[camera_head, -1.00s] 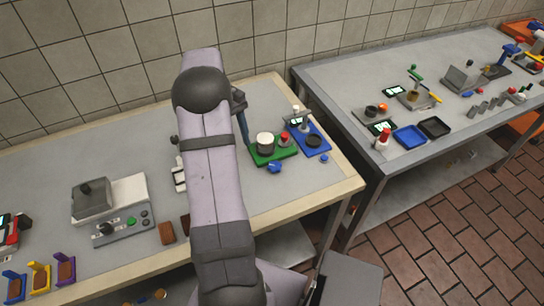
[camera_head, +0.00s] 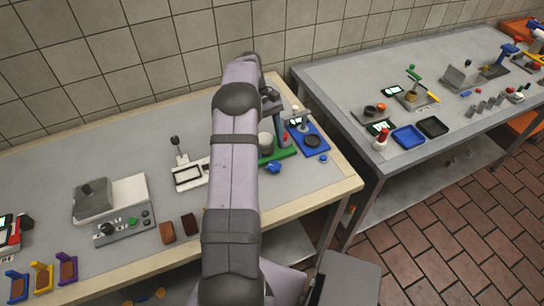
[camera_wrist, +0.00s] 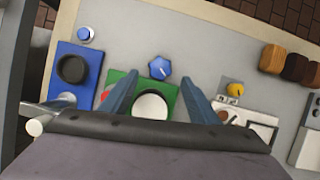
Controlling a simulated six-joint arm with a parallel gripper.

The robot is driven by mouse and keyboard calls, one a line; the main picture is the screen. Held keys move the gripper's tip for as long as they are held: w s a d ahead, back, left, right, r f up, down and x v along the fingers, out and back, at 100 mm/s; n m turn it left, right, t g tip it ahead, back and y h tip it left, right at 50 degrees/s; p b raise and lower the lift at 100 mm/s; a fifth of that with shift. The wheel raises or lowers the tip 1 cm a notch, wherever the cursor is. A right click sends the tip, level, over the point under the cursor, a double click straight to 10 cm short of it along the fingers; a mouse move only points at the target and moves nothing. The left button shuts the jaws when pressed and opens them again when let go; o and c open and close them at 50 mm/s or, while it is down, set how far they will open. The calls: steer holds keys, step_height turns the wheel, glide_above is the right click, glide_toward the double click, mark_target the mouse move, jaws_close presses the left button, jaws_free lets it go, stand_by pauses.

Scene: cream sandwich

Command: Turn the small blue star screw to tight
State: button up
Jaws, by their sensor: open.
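A small blue star-shaped screw (camera_wrist: 160,67) with a pale line on its top sits on the grey table in front of the green base. It also shows in the head view (camera_head: 274,168), just right of my arm. My gripper (camera_wrist: 160,79) is open and empty. In the wrist view its two blue-grey fingers stand left and right of the star screw, with the tips a little short of it in the picture. I cannot tell their height above it. My arm hides part of the area in the head view.
The green base (camera_wrist: 119,80) carries a white cylinder (camera_wrist: 150,105), seen between my fingers. A blue base (camera_wrist: 75,63) with a dark ring and a small round blue knob (camera_wrist: 85,35) lie left in the wrist view. A yellow knob (camera_wrist: 235,90) is to the right.

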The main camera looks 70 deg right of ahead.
mark_target(274, 165)
steer(key=shift+p+x, duration=0.85)
steer(key=shift+x, duration=1.75)
